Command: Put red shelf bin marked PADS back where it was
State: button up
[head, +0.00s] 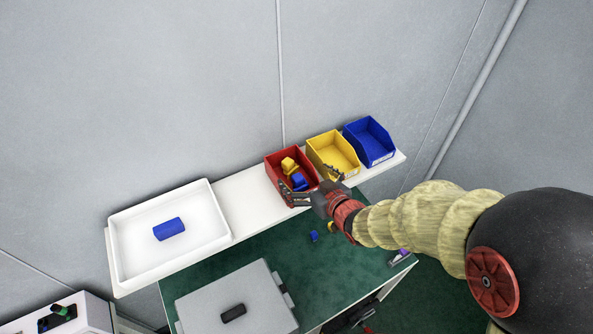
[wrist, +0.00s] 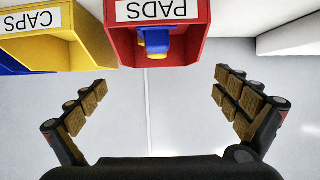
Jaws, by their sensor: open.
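The red shelf bin (head: 275,161) stands on the white shelf, left of the yellow bin, with yellow and blue pieces inside. In the wrist view the red bin (wrist: 193,48) shows upside down at the top, its PADS label facing me and a blue and yellow piece showing through its front. My gripper (head: 314,188) is at the front of the red bin in the head view. In the wrist view its fingers (wrist: 158,100) are spread wide with nothing between them, and the bin lies beyond the fingertips. Whether they touch it cannot be told.
The yellow bin (head: 342,150), marked CAPS in the wrist view (wrist: 70,48), is close beside the red one. A blue bin (head: 371,141) stands farther right. A white tray (head: 212,200) holds a blue block (head: 169,229). Bare white shelf (head: 246,200) lies between tray and red bin. A grey case (head: 265,290) lies below.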

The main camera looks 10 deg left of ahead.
jog(key=s+d+r+m+g+h, duration=0.1)
jog(key=s+d+r+m+h, duration=0.2)
jog(key=d+r, duration=0.5)
jog(key=s+d+r+m+h, duration=0.2)
jog(key=s+d+r+h, duration=0.2)
jog(key=d, duration=0.8)
jog(key=s+d+r+m+g, duration=0.1)
jog(key=s+d+r+g, duration=0.1)
jog(key=s, duration=0.7)
jog(key=s+d+r+m+g+h, duration=0.1)
jog(key=s+d+r+g, duration=0.1)
jog(key=s, duration=0.6)
jog(key=shift+s+d+r, duration=0.15)
jog(key=shift+s+d, duration=0.15)
jog(key=shift+s, duration=0.05)
notch_tip(320, 180, down, 22)
jog(key=b, duration=2.2)
jog(key=shift+r, duration=0.1)
